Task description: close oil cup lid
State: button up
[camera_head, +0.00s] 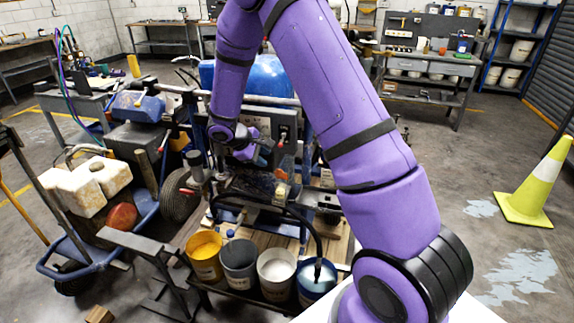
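My purple arm reaches over the line striper (250,190), a machine with a blue tank, hoses and paint buckets. My gripper (266,150) is at the machine's middle, beside its grey control box. The fingers are small and dark here, and I cannot tell whether they are open or touching anything. Just right of the fingers is a small upright part with red and amber pieces (282,168). It may be the oil cup, but its lid is too small to make out.
Several paint buckets (239,262) stand along the machine's front, with a hose in the blue one (316,279). A cart with a white jug (88,186) is at left. A yellow-green cone (535,188) stands at right. The floor between my arm and the cone is clear.

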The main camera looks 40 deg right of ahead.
aim_at(278, 170)
jog(key=shift+y, duration=0.3)
jog(key=x, duration=0.9)
jog(key=shift+w+d+f, duration=0.15)
jog(key=shift+w+d, duration=0.1)
jog(key=shift+d, duration=0.1)
grip_shut()
